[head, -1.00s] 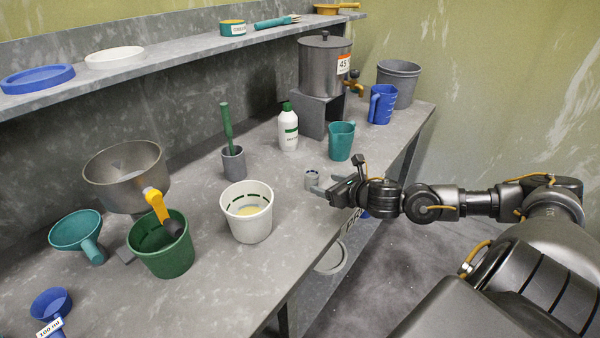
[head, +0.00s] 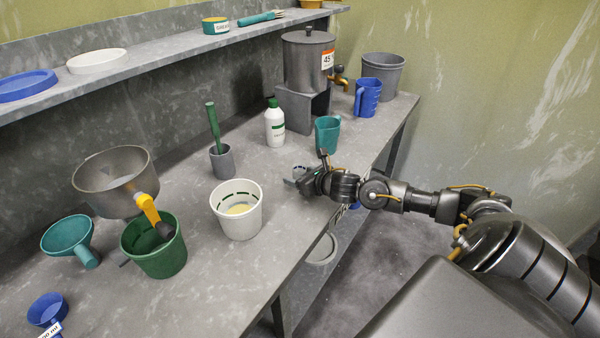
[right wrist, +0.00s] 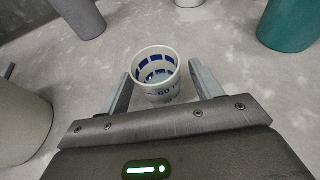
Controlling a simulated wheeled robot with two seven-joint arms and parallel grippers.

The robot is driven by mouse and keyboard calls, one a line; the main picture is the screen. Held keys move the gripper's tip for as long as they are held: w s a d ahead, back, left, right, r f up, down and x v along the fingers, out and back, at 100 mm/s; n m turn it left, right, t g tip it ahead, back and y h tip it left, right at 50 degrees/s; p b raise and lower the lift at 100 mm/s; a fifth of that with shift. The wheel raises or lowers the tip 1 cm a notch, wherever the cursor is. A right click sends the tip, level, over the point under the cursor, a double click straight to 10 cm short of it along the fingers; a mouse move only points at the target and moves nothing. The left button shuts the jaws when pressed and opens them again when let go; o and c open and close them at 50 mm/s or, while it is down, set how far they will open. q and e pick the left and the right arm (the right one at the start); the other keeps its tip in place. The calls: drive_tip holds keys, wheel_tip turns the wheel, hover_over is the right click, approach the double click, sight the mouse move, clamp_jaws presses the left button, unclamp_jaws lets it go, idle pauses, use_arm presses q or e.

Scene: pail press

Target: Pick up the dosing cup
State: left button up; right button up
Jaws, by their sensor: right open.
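The dosing cup (right wrist: 160,90) is a small white cup with blue marks, standing upright on the bench. In the right wrist view it sits between the two fingers of my right gripper (right wrist: 160,74), which is open around it, with a gap visible on the left side. In the head view the cup (head: 299,170) is small and mostly hidden by my right gripper (head: 298,181). My left gripper is not in view.
A white pail (head: 236,222) stands left of my right gripper, and a teal jug (head: 327,136) behind it. A grey holder (head: 222,163) with a green-handled tool and a white bottle (head: 275,128) stand farther back. The bench's front edge is close.

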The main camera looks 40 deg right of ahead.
drive_tip(key=shift+x, duration=1.2)
drive_tip(key=c, duration=1.1)
